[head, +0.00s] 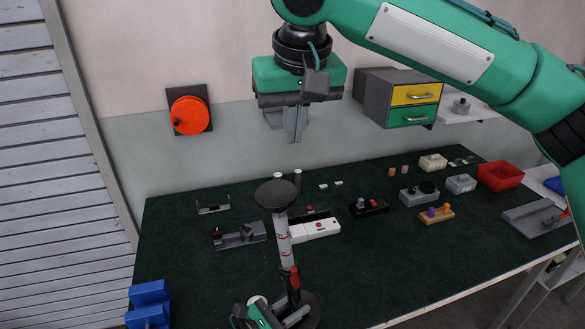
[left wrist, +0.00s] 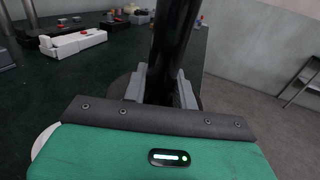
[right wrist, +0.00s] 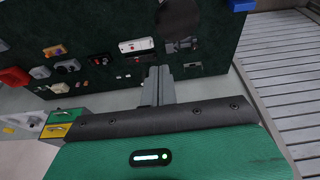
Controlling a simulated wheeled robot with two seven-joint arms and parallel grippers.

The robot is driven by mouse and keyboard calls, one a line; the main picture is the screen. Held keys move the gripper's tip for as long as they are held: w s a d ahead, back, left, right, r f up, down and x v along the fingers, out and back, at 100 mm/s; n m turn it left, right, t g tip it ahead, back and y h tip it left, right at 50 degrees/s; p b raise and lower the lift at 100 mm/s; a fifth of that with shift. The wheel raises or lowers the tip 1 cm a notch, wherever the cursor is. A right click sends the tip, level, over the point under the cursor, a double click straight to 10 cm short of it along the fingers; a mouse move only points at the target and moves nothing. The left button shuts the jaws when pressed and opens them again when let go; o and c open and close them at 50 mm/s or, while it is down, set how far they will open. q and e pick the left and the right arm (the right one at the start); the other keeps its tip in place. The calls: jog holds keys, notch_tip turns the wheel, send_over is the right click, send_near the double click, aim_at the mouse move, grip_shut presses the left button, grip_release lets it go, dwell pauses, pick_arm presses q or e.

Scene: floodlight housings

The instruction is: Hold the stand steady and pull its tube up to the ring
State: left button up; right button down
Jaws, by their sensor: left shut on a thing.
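The stand has a round black base (head: 312,312), a dark lower column, a pale tube (head: 284,247) with red rings, and a dark round top plate (head: 276,194). A red part (head: 294,277) sits on the column just below the pale tube. My left gripper (head: 292,312) is low at the stand and shut on its dark column (left wrist: 175,45), with one finger on each side. My right gripper (head: 289,125) is empty, fingers together, in the air above the top plate. The top plate also shows in the right wrist view (right wrist: 178,18), beyond the fingers.
The dark green table (head: 215,285) holds a white block (head: 315,229) behind the stand, a grey fixture (head: 240,236), small devices and a red bin (head: 499,175). A blue block (head: 149,303) stands at the front left. A drawer cabinet (head: 398,97) is on the wall, right of my right gripper.

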jog(key=v, duration=0.7)
pick_arm(q)
jog(key=o, duration=1.1)
pick_arm(e)
jog(key=shift+s, duration=0.1)
